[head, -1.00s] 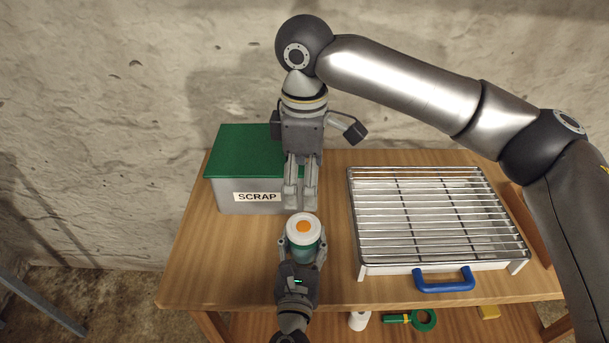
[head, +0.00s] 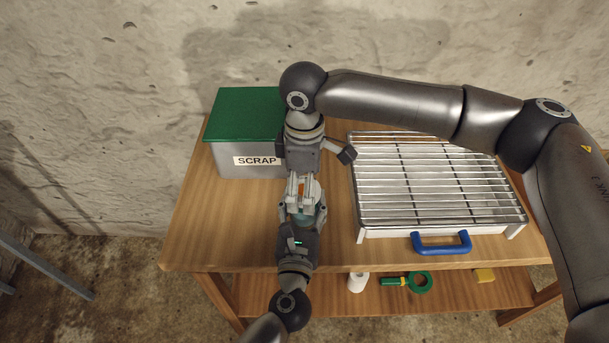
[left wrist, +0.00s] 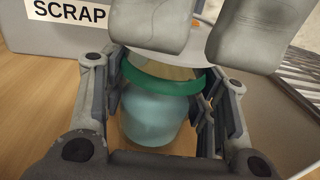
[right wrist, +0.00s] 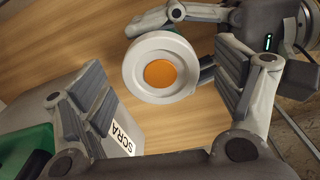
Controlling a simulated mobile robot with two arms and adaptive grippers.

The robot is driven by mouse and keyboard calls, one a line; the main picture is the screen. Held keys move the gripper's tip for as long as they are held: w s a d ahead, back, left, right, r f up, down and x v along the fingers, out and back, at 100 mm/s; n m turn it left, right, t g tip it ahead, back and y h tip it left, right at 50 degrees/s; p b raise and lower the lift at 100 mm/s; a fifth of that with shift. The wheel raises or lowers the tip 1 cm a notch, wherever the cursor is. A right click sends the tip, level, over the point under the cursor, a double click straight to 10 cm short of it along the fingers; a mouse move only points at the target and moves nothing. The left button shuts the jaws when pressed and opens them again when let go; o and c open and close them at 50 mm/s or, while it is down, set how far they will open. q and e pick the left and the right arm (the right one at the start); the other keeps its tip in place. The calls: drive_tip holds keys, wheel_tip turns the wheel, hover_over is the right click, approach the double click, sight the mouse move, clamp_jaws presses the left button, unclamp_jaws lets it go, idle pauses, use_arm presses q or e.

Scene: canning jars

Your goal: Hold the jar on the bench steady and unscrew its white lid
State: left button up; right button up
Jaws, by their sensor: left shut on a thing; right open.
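The jar (left wrist: 155,118) is pale blue-green with a green band at its neck, and stands upright on the wooden bench. Its white lid (right wrist: 137,70) has an orange disc in the centre. My left gripper (head: 303,214) is shut around the jar's body, with a finger on each side in the left wrist view. My right gripper (head: 300,198) is open above the lid and hides much of it in the head view. In the right wrist view the lid lies between and beyond its spread fingers; I see no contact.
A grey bin (head: 228,160) marked SCRAP, with a green top, stands behind and left of the jar. A wire rack (head: 430,185) with a blue handle (head: 441,248) stands to the right. A lower shelf holds a white roll (head: 357,282) and a green tool (head: 418,282).

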drive_tip(key=c, duration=1.2)
drive_tip(key=n, duration=0.4)
drive_tip(key=shift+r, duration=0.1)
drive_tip(key=shift+r, duration=0.1)
drive_tip(key=shift+r, duration=1.1)
drive_tip(key=shift+r, duration=0.1)
drive_tip(key=shift+r, duration=1.9)
